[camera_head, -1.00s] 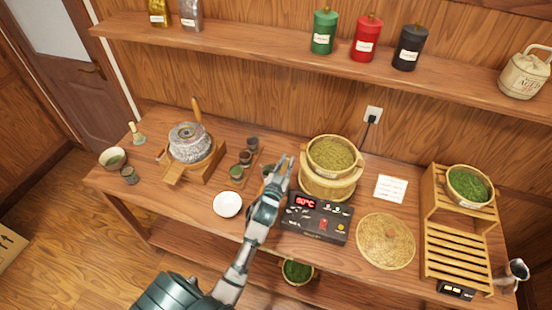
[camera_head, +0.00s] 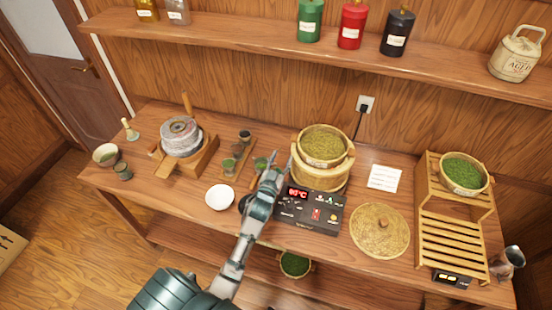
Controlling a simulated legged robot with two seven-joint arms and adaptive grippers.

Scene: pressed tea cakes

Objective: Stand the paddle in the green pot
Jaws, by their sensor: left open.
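My left gripper (camera_head: 273,168) is open over the table, just left of the steamer and behind the left end of the control panel. A small green pot (camera_head: 261,162) stands right behind its fingers and is partly hidden by them. A thin brown piece (camera_head: 253,183), perhaps the paddle, shows beside the fingers on their left; most of it is hidden. I cannot tell whether it touches the fingers. My right gripper is not in view.
A steamer (camera_head: 321,165) and a control panel (camera_head: 309,211) are close on the right. A white bowl (camera_head: 220,197) is left of my wrist. A small board of cups (camera_head: 239,158) and a stone mill (camera_head: 181,138) stand further left. A woven lid (camera_head: 379,231) lies at right.

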